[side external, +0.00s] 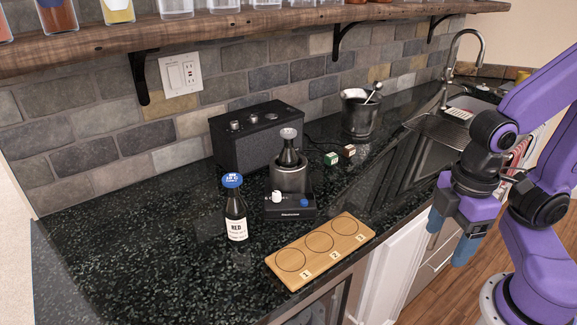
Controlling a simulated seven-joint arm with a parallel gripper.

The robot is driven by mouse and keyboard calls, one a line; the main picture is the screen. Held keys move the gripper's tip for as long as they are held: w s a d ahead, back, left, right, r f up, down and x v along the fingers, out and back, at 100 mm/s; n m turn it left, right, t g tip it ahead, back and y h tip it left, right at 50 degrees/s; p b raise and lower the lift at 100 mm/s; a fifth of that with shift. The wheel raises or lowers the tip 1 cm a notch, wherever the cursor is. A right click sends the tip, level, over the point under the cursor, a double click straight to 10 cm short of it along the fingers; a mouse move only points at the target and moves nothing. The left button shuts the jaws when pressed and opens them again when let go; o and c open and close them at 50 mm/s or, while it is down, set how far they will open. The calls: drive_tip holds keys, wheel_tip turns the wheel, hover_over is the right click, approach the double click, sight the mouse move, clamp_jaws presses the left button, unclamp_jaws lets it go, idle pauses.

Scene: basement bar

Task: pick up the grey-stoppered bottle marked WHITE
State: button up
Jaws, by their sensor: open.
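A dark bottle with a grey stopper (289,146) stands upright in a dark metal cylinder on a small black device. Only its neck and shoulder show; any label is hidden by the cylinder. A dark bottle with a blue cap (236,212) stands upright on the counter at left, its white label reading RED. No label reading WHITE is visible. My gripper (448,250) is at the right, off the counter's front edge, pointing down. It is open and empty, well apart from both bottles.
A wooden board (320,248) with circles numbered 1 to 3 lies at the counter front. Behind are a black box (257,132), two small cubes (340,154) and a metal bucket (359,115). The counter's left is clear.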

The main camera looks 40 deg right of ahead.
drive_tip(key=n+t+h, duration=0.8)
drive_tip(key=n+t, duration=0.8)
drive_tip(key=n, duration=0.3)
approach(287, 131)
drive_tip(key=x, duration=0.6)
drive_tip(key=shift+w+f, duration=0.1)
drive_tip(key=shift+f, duration=0.3)
drive_tip(key=shift+x, duration=2.75)
drive_tip(key=shift+d, duration=0.15)
clamp_jaws()
